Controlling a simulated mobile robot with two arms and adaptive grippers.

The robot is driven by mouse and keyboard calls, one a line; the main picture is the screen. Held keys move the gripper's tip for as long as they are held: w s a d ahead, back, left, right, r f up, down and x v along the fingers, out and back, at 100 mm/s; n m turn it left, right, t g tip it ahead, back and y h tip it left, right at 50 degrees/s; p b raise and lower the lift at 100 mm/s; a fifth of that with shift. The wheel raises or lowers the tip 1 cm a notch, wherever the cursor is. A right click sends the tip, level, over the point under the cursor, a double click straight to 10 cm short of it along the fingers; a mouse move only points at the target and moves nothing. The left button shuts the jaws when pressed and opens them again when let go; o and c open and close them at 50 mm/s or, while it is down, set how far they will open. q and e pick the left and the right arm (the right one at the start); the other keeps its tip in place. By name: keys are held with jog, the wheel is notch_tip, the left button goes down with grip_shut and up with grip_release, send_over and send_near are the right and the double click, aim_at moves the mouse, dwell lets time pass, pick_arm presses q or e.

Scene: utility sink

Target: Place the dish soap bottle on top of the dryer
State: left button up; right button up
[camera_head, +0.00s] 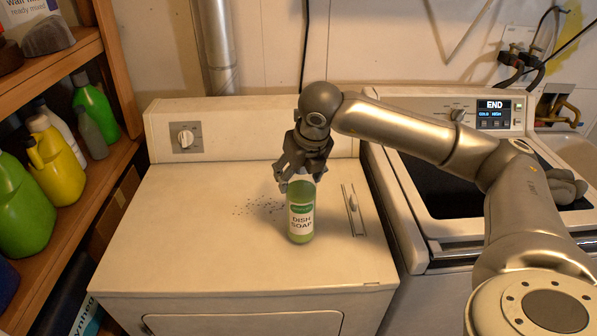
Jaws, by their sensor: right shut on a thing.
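The dish soap bottle (301,217), green with a white "DISH SOAP" label, stands upright over the dryer top. Its base appears to touch the surface. My right gripper (300,178) comes down from above and is shut on the bottle's upper part, hiding its cap. The dryer (190,240) is the cream appliance in the middle, with a control knob on its back panel. My left gripper is not in view.
Dark specks (262,206) and a small metal strip (353,210) lie on the dryer beside the bottle. A washer (450,235) stands at right. A wooden shelf (88,175) with several bottles stands at left. The dryer's left and front top is clear.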

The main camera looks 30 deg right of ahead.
jog(key=shift+d+f, duration=0.1)
jog(key=shift+f, duration=0.35)
jog(key=shift+f, duration=0.2)
jog(key=o, duration=1.9)
